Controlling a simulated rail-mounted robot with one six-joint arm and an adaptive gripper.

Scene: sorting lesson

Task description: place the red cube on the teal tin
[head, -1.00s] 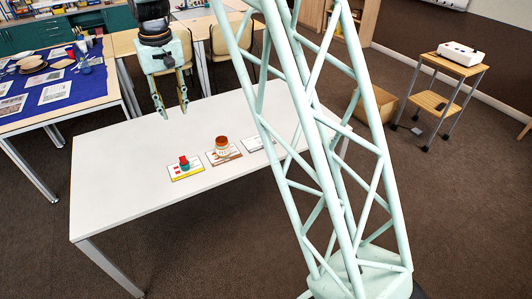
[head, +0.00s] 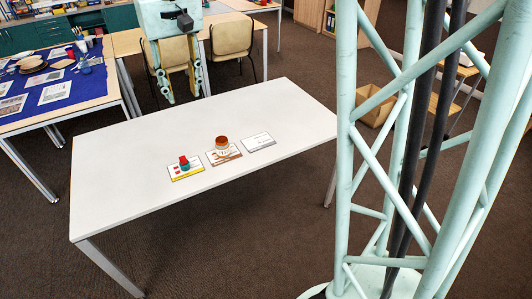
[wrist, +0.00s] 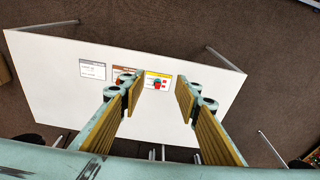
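The small red cube (head: 183,160) appears to sit on top of the teal tin (head: 186,167), on a yellow-edged card on the white table. In the wrist view the red cube (wrist: 158,86) and a bit of teal show between my fingers, well below them. My gripper (head: 184,98) hangs above and behind the table's far edge in the head view, clear of the cube and tin. Its two fingers (wrist: 160,100) are spread wide in the wrist view with nothing between them.
An orange-brown round container (head: 221,142) stands on a second card, right of the tin. A third, pale card (head: 259,142) lies bare further right. The white table (head: 120,190) is otherwise clear. Chairs (head: 231,38) and a blue-covered table (head: 50,75) stand behind.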

